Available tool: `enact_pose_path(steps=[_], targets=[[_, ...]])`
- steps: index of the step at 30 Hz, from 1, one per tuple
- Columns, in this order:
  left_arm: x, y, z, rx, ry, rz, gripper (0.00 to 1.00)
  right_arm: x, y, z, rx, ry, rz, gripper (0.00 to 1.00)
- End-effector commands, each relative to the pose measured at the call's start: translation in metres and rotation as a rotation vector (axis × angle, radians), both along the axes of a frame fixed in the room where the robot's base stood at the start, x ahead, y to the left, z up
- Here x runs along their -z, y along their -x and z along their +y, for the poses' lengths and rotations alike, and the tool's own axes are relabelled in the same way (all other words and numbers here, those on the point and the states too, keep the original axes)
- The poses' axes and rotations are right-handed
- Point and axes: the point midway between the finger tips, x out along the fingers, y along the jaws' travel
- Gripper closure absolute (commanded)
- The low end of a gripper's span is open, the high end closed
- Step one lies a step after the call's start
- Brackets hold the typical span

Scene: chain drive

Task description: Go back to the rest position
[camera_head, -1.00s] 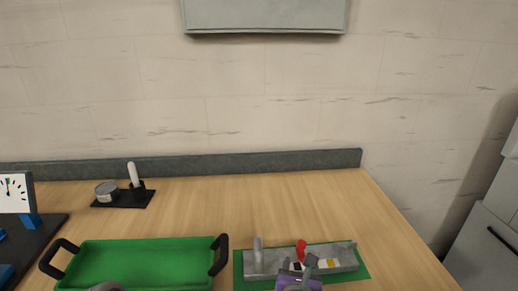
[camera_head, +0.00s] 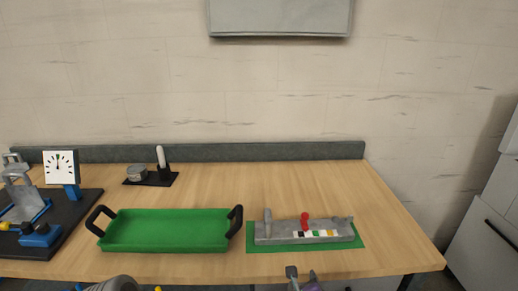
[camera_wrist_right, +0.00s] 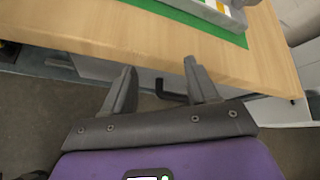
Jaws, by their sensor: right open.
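My right gripper (camera_head: 302,274) shows at the bottom edge of the head view, in front of the table's front edge. In the right wrist view its two dark fingers (camera_wrist_right: 159,66) are spread apart with nothing between them. The table edge and the floor lie beyond the fingers. My left gripper cannot be made out; only a grey rounded part shows at the bottom left of the head view.
On the wooden table (camera_head: 215,265) stand an empty green tray (camera_head: 165,232) with black handles and a grey fixture (camera_head: 285,238) with a red knob on a green mat (camera_head: 350,246). A black board (camera_head: 75,215) with a dial (camera_head: 59,167) is at left, a small black stand (camera_head: 150,180) behind.

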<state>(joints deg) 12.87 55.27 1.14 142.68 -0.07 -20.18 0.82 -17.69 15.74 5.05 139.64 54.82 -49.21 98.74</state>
Motion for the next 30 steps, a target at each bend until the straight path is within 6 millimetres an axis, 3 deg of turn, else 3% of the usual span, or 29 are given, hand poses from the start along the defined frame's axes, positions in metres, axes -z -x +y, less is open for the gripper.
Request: enact_pose_path(steps=[5, 8, 12, 18, 24, 30], targets=[[-0.007, 0.000, 0.000, 0.000, 0.000, 0.000, 0.44, 0.065, 0.004, 0.001, -0.302, 0.302, 0.184, 0.42], [-0.011, 0.000, 0.000, 0.000, 0.000, 0.000, 0.44, 0.114, 0.018, 0.002, -0.569, 0.499, 0.305, 0.42], [-0.017, 0.000, 0.000, 0.000, 0.000, 0.000, 0.44, 0.181, 0.056, 0.005, -1.011, 0.733, 0.427, 0.42], [-0.025, 0.000, 0.000, 0.000, 0.000, 0.000, 0.44, 0.253, 0.134, 0.012, -1.661, 0.924, 0.424, 0.42], [-0.029, 0.000, 0.000, 0.000, 0.000, 0.000, 0.44, 0.281, 0.189, 0.020, -2.053, 0.983, 0.282, 0.42], [-0.029, 0.000, 0.000, 0.000, 0.000, 0.000, 0.44, 0.286, 0.202, 0.022, -2.145, 0.998, 0.227, 0.42]])
